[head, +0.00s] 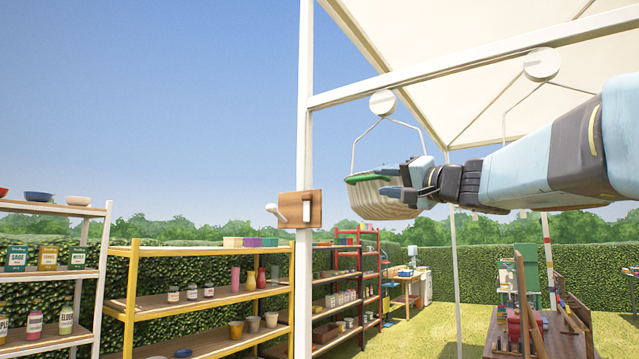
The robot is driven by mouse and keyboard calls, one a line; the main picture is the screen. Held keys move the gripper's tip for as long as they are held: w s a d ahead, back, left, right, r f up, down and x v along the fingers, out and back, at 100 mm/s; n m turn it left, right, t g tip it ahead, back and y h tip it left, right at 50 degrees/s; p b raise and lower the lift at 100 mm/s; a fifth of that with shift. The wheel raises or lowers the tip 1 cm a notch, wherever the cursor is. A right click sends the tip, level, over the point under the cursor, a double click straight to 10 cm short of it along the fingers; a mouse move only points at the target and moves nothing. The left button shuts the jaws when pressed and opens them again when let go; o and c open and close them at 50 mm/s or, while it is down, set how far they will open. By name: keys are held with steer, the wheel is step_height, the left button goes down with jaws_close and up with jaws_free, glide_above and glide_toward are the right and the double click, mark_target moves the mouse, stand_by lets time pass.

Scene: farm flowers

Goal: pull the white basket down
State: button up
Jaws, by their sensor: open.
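The white basket (373,203) hangs by thin wires from a round white disc on the canopy's crossbar. It is pale and ribbed, with a green strip along its rim. My gripper (392,182) reaches in from the right at the basket's height. Its fingers are open and overlap the right part of the basket in the picture. I cannot tell whether they touch it. The arm and gripper hide the basket's right side.
A white post (304,120) with a wooden bracket (299,209) stands left of the basket. Yellow shelves (133,290), white shelves (100,260) and red shelves hold pots and jars. A cluttered wooden table (560,344) stands at lower right. Open grass lies between.

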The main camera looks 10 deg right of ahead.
mark_target(369, 180)
steer(key=x, duration=0.7)
steer(key=shift+w+a+r, duration=0.1)
steer(key=shift+w+a, duration=0.05)
steer(key=shift+w, duration=0.2)
jaws_close()
